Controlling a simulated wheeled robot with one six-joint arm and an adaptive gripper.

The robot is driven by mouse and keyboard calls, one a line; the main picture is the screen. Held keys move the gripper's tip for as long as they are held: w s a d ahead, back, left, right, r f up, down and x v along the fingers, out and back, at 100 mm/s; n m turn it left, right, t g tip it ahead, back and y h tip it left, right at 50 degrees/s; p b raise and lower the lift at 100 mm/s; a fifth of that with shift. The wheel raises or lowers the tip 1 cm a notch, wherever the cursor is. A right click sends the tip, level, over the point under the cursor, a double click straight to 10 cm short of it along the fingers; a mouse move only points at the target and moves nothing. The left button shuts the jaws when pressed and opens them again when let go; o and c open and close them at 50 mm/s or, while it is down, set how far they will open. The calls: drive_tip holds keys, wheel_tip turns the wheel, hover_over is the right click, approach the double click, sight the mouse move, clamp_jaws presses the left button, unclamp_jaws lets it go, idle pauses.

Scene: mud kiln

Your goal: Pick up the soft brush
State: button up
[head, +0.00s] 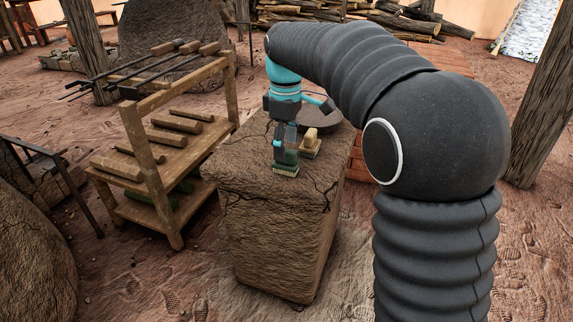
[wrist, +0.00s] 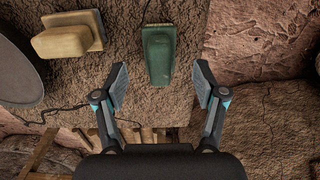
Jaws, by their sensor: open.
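Two brushes lie on top of the mud block (head: 275,240). One has a green back (wrist: 158,53) and pale bristles, and it shows partly in the head view (head: 288,160). The other is a tan brush (head: 311,141) behind it to the right; in the wrist view it is at the upper left (wrist: 68,38). I cannot tell from looks which one is the soft brush. My gripper (wrist: 159,82) is open and empty-looking, its fingers on either side of the green brush's near end, with gaps at both sides. In the head view my gripper (head: 283,146) is low over the green brush.
A dark round disc (head: 338,112) lies at the back of the block, also at the left edge of the wrist view (wrist: 14,75). A wooden rack (head: 160,150) with rods and wooden pieces stands to the left. A wooden post (head: 545,95) stands at the right.

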sight(286, 161)
drive_tip(key=shift+f+b, duration=0.7)
drive_tip(key=shift+f, duration=1.9)
drive_tip(key=c, duration=1.3)
